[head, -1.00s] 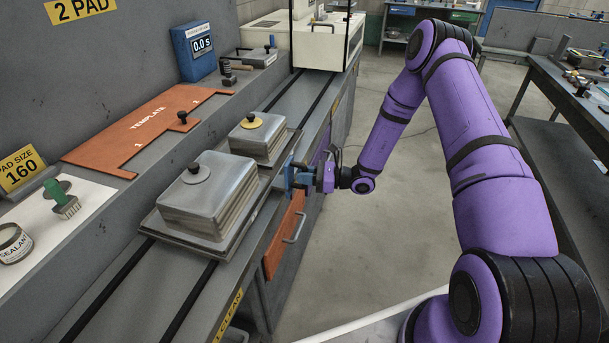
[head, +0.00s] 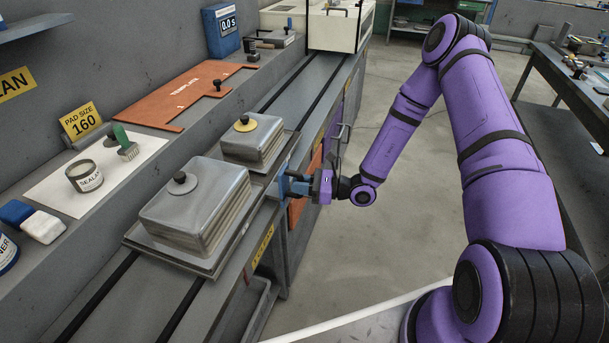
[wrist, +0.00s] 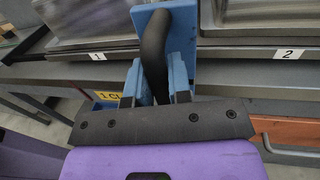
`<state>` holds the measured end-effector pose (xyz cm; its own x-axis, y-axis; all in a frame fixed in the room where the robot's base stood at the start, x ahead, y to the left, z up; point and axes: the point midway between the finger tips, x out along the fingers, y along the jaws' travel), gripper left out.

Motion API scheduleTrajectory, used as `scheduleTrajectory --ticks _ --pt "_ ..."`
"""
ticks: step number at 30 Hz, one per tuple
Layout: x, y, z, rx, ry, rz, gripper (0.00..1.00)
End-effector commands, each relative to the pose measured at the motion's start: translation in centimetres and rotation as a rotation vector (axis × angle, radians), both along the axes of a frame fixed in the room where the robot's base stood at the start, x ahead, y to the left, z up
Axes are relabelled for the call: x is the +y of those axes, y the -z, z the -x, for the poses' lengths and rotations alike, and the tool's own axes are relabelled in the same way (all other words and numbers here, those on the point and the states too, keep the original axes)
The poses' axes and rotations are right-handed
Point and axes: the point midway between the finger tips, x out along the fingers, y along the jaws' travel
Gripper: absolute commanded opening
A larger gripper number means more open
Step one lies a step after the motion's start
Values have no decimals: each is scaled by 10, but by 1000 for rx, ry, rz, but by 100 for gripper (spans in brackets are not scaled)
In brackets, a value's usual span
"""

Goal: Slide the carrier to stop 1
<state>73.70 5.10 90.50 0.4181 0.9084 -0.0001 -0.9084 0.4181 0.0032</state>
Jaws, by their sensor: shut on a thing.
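The carrier (head: 150,244) is a flat grey tray on the bench's rail track, bearing a large metal box (head: 195,205) with a black knob and a smaller one (head: 252,143) with a yellow-ringed knob. Its edge shows labels 1 (wrist: 97,57) and 2 (wrist: 288,54) in the wrist view. A blue plate (wrist: 184,30) with a black handle (wrist: 154,45) is at its aisle side. My gripper (head: 292,186) is shut on this handle. A yellow "1 CLEAN" label (head: 262,246) is on the bench front, beside the carrier's near half.
The dark rail slots (head: 105,290) run clear on the near side of the carrier. A white machine (head: 338,25) stands at the far end. The floor aisle is open.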

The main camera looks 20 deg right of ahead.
Motion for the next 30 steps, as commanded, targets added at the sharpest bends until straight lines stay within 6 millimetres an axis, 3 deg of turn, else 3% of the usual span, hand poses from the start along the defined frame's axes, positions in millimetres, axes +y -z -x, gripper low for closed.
scheduleTrajectory --ticks 6,12,28,29,30 --pt "21 1 32 6 0 1 0" --pt "33 2 48 5 1 1 0" --pt "38 2 54 3 1 3 0" --pt "38 2 54 3 1 3 23" --pt "38 2 54 3 1 3 33"
